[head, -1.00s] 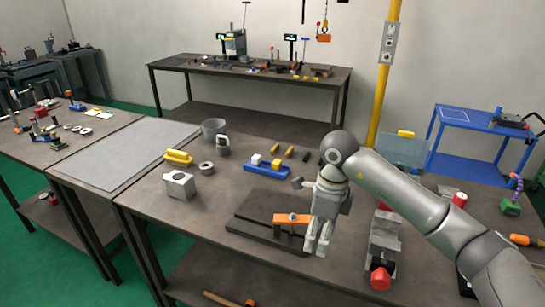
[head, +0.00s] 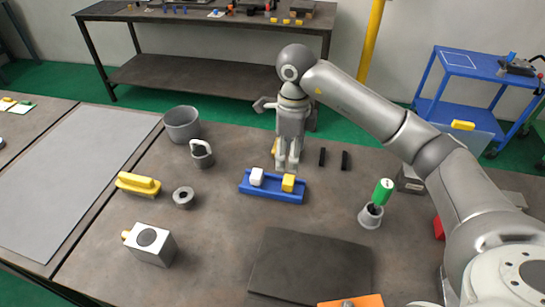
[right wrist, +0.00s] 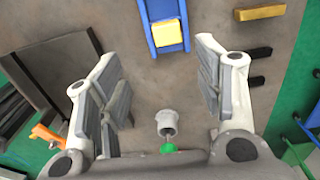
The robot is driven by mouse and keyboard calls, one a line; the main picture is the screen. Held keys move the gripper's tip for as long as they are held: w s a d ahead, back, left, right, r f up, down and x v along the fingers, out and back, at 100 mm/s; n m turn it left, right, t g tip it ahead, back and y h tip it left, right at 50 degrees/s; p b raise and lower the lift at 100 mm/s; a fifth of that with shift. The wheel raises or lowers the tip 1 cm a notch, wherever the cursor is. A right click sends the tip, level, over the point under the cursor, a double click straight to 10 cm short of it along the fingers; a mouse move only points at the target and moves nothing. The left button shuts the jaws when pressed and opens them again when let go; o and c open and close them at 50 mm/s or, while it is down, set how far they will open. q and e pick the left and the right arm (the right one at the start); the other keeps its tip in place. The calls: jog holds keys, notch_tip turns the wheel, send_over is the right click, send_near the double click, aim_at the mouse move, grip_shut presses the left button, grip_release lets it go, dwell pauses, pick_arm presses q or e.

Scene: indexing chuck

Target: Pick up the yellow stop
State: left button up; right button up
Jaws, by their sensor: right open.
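A small yellow block (head: 288,183), which looks like the yellow stop, sits at the right end of a blue holder (head: 271,195), beside a white block (head: 257,177). My right gripper (head: 287,165) points down just behind the holder in the head view, open and empty. In the right wrist view the yellow block (right wrist: 168,33) is in the blue holder (right wrist: 144,12) at the top, between the spread fingers' directions but ahead of them. I cannot tell the gripper's height above the table. My left gripper is not in view.
A yellow bar (right wrist: 260,13) and two dark bars (head: 333,158) lie behind the holder. A green-handled tool stands in a grey cup (head: 370,217) at right. A dark plate (head: 308,265) lies in front. A yellow-topped piece (head: 138,184) and grey ring (head: 183,197) lie left.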

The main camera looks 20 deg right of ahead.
jog(key=p, duration=0.1)
send_over(289, 179)
jog(key=s, duration=0.1)
jog(key=f, duration=0.4)
jog(key=shift+a+f, duration=0.15)
jog(key=shift+a, duration=0.15)
jog(key=shift+f, duration=0.3)
jog(key=f+p, duration=0.2)
jog(key=f, duration=0.1)
jog(key=w+f+p, duration=0.1)
jog(key=f, duration=0.1)
jog(key=shift+d, duration=0.25)
jog(key=shift+f, duration=0.2)
jog(key=shift+c, duration=0.8)
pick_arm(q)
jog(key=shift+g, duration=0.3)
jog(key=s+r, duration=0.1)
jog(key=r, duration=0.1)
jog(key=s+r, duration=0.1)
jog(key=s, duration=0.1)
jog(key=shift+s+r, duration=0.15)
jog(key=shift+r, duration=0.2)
pick_arm(e)
jog(key=c, duration=1.1)
jog(key=shift+c, duration=0.2)
